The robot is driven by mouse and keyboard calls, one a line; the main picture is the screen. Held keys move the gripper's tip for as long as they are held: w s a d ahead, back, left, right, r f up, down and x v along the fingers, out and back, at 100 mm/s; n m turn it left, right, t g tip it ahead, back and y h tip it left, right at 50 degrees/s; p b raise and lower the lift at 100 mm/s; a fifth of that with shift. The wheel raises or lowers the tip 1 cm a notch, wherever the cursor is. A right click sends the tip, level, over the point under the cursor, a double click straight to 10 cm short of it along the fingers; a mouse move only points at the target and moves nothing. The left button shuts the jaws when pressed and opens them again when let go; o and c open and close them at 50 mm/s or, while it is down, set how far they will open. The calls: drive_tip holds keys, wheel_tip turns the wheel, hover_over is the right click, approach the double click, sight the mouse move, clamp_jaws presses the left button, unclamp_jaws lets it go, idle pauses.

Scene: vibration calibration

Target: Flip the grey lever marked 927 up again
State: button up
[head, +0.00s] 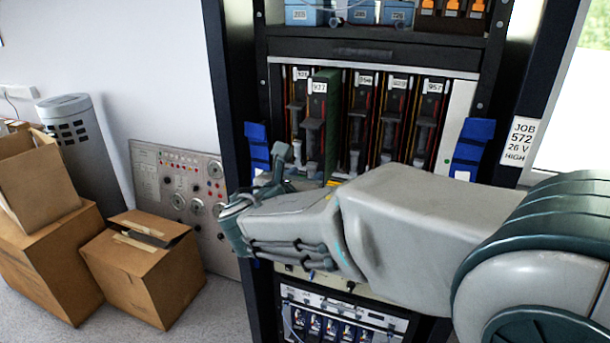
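The module whose label reads as 927 (319,87) is in the rack, second from the left in the head view. It has a green side and stands out further forward than its neighbours. Its grey lever (313,124) is on its front; the lower end is close behind my gripper and partly hidden, and I cannot tell its exact position. My gripper (272,172) is in front of the rack's left part, below and left of the lever. I see a gap between it and the lever in the picture, and it appears to hold nothing. Its finger opening is not clear.
Similar modules with grey levers stand close on both sides, including one marked 957 (434,87). My arm hides the rack's lower middle. Cardboard boxes (143,265) and a grey panel (178,190) stand at left.

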drive_tip(key=b+v, duration=0.1)
drive_tip(key=v, duration=1)
drive_tip(key=shift+b, duration=0.4)
drive_tip(key=shift+s, duration=0.1)
drive_tip(key=s+d+f+m+g+h, duration=0.1)
drive_tip(key=s+d+f+m+g, duration=0.1)
drive_tip(key=d+f+m+g, duration=0.35)
drive_tip(key=s+d+f+m+g+h, duration=0.1)
drive_tip(key=s+d+f+m+g, duration=0.15)
drive_tip(key=d+m, duration=0.6)
drive_tip(key=s+d+f+m+g+y, duration=0.1)
drive_tip(key=s+d+f+m+y, duration=0.1)
drive_tip(key=m, duration=0.7)
drive_tip(key=s+d+f+m+g+y, duration=0.2)
drive_tip(key=s+f+m+y, duration=0.3)
drive_tip(key=m, duration=0.4)
wheel_tip(320, 180, down, 2)
drive_tip(key=shift+s+d+f+g, duration=0.1)
drive_tip(key=shift+s+d+g, duration=0.2)
drive_tip(key=shift+s+d, duration=0.5)
